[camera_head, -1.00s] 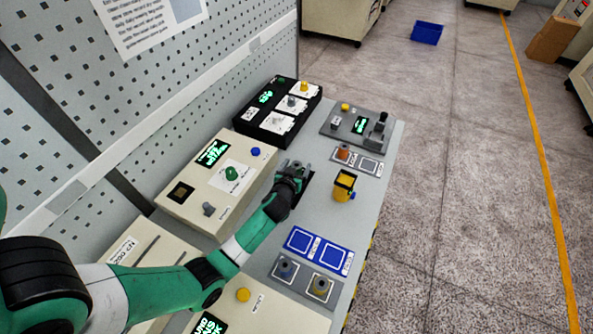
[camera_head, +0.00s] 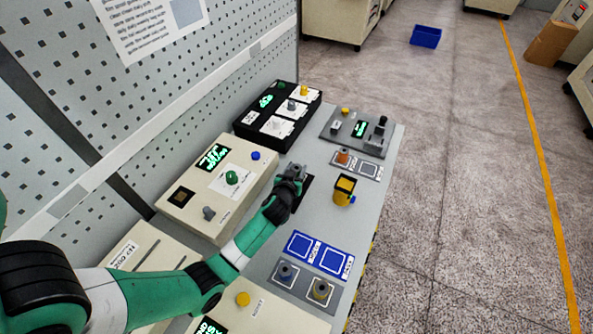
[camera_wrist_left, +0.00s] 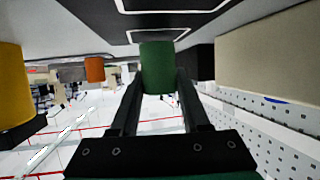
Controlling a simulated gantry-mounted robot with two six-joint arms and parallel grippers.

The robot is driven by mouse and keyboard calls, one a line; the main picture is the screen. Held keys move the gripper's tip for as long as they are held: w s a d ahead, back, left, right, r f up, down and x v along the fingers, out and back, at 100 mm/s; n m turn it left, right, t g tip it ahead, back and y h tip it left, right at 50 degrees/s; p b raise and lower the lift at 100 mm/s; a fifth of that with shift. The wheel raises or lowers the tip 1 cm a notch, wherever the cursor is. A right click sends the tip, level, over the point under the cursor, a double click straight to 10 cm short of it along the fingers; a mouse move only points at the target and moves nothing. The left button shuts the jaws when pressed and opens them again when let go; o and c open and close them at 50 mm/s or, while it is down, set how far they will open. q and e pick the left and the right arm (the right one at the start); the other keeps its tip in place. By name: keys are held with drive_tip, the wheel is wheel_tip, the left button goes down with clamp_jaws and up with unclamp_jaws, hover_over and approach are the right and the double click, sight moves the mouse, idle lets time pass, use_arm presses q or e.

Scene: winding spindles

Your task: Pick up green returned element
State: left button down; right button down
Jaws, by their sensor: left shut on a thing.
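The green element (camera_wrist_left: 157,68) is a short green cylinder, seen between the fingertips of my left gripper (camera_wrist_left: 157,85) in the left wrist view. The gripper is shut on it. In the head view my left gripper (camera_head: 291,172) is low over the grey table, at a dark recess (camera_head: 303,192) beside the beige machine. The element is hidden by the gripper there. I cannot tell whether it touches the surface. My right gripper is not in view.
The beige machine (camera_head: 190,196) with a green knob stands left of the gripper, a black unit (camera_head: 262,131) behind. A yellow container (camera_head: 343,190) stands close on the right. Blue-marked pads (camera_head: 318,253) and grey and brown spindles lie in front.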

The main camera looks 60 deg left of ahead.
sight(296, 168)
use_arm(q)
wheel_tip(296, 168, up, 3)
drive_tip(key=shift+d+r+p, duration=0.1)
drive_tip(key=shift+r+p, duration=0.05)
drive_tip(key=shift+p, duration=0.5)
drive_tip(key=a+r+p+v, duration=0.1)
drive_tip(key=r+p+v, duration=0.2)
drive_tip(key=p+v, duration=0.4)
drive_tip(key=v, duration=0.8)
drive_tip(key=shift+d+r, duration=0.2)
drive_tip(key=shift+d, duration=0.2)
